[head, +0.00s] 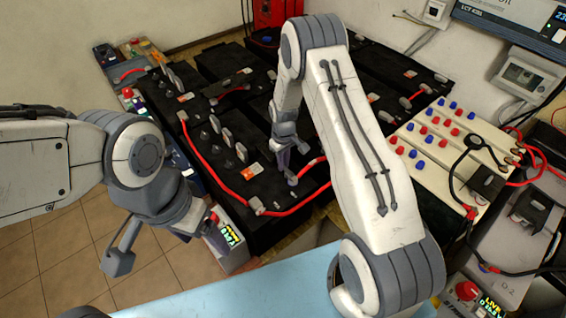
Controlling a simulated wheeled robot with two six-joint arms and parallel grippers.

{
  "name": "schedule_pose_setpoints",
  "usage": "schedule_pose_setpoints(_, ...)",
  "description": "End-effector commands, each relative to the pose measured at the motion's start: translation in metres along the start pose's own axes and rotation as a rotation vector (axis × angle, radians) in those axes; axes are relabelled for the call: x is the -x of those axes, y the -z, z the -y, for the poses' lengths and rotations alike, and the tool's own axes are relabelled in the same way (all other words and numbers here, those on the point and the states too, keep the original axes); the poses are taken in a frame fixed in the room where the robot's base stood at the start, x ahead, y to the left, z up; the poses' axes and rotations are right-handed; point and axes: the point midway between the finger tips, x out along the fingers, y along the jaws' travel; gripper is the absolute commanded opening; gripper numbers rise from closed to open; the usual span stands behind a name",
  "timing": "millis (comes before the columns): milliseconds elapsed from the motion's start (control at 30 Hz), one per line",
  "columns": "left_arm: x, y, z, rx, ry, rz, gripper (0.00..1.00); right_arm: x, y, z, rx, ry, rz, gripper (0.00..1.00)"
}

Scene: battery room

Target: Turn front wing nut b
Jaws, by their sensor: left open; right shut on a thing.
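Black batteries (266,190) sit in a block with red cables across their tops. Grey wing nuts (228,138) stand in a row on the front battery, left of my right gripper. My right gripper (291,166) reaches down onto the front battery near a red cable. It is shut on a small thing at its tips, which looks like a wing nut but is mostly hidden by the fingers. I cannot read which letter it has. My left gripper (166,242) is open and empty, its fingers wide apart, in front of the batteries at the left.
A cream panel with red and blue knobs (432,150) stands at the right, with black and red leads beside it. A lit meter (230,238) stands near my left gripper. A light blue surface (215,296) lies in front. Tiled floor is free at lower left.

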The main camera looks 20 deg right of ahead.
Motion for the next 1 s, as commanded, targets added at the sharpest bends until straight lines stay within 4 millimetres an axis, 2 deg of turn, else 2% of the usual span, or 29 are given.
schedule_pose_setpoints(33,0.0,0.0,0.0,0.0,0.0,0.0,0.78,0.0,-0.001,0.001,0.003,0.001,0.003,0.0)
schedule_pose_setpoints(100,0.0,0.0,0.0,0.0,0.0,0.0,0.78,0.0,-0.001,0.001,0.003,0.001,0.003,0.34)
schedule_pose_setpoints(133,0.0,0.0,0.0,0.0,0.0,0.0,0.78,0.0,-0.001,0.001,0.002,0.001,0.002,0.45)
schedule_pose_setpoints(433,0.0,0.0,0.0,0.0,0.0,0.0,0.78,0.0,0.0,0.0,0.001,0.0,0.001,0.45)
schedule_pose_setpoints(567,-0.002,0.0,0.0,0.0,0.0,0.0,0.78,0.009,0.001,0.0,0.0,-0.001,-0.001,0.45)
schedule_pose_setpoints(1000,-0.012,-0.001,0.001,0.0,0.0,0.0,0.78,0.088,0.0,0.0,0.001,-0.001,-0.002,0.45)
